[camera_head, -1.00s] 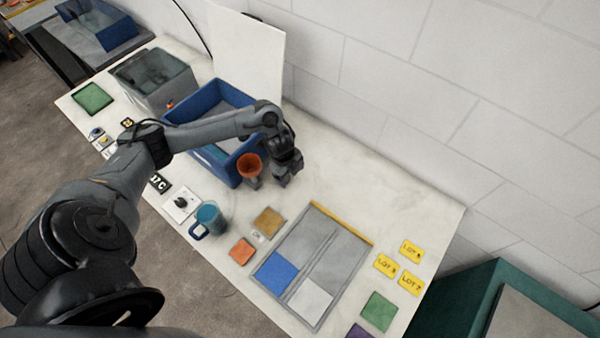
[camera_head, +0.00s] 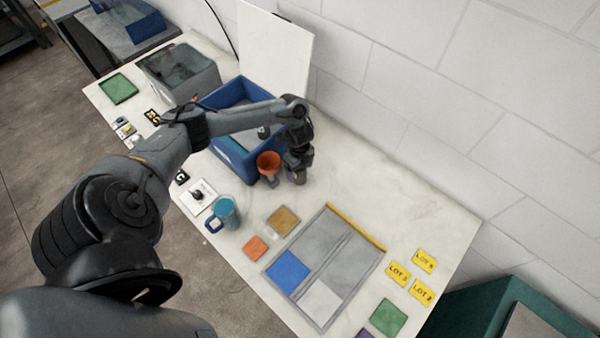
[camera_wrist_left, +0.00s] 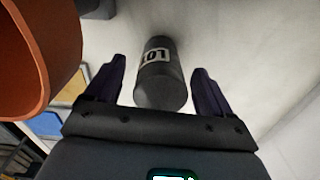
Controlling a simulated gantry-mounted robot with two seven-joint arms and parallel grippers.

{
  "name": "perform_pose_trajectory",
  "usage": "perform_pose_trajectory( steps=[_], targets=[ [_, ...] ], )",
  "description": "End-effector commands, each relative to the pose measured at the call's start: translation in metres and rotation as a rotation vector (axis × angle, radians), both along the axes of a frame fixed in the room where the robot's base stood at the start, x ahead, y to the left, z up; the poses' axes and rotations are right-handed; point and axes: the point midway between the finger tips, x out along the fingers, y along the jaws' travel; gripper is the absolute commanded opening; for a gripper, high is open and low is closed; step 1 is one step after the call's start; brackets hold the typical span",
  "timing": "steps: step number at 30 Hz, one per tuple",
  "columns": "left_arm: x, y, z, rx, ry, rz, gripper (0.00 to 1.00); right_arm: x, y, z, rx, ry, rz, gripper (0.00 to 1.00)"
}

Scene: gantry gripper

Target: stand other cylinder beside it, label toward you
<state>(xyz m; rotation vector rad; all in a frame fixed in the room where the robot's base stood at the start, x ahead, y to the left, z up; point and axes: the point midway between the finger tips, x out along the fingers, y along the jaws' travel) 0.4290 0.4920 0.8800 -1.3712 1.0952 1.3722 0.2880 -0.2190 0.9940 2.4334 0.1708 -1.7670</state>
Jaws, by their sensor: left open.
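A dark grey cylinder (camera_wrist_left: 160,85) with a white label reading "LOT" lies between the two open fingers of my left gripper (camera_wrist_left: 160,88) in the left wrist view. Its long axis points away from the palm, and I see gaps between it and both fingers. In the head view my left gripper (camera_head: 297,175) is low over the table, beside the orange funnel-shaped cup (camera_head: 268,163) and the blue bin; it hides most of the cylinder there. A small dark object (camera_head: 263,132) shows inside the bin; I cannot tell whether it is another cylinder. My right gripper is out of view.
The blue bin (camera_head: 231,149) stands behind the cup, which also fills the left of the wrist view (camera_wrist_left: 40,50). A teal mug (camera_head: 226,212), a divided grey tray (camera_head: 345,262) and yellow lot cards (camera_head: 398,273) lie to the front. The table right of the gripper is clear.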

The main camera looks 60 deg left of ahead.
Motion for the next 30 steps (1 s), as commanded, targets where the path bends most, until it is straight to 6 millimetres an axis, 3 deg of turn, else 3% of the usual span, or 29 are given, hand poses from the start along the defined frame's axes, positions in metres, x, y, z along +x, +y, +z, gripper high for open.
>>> perform_pose_trajectory(
  steps=[6, 16, 30],
  targets=[
    [0.001, -0.001, -0.026, 0.0, 0.001, 0.001, 0.83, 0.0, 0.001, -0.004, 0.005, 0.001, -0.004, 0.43],
    [0.001, -0.001, -0.031, 0.0, 0.0, 0.0, 0.83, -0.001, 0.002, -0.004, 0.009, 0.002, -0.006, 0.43],
    [0.001, -0.001, -0.031, 0.0, 0.0, 0.0, 0.12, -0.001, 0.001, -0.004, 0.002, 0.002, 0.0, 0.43]
  ],
)
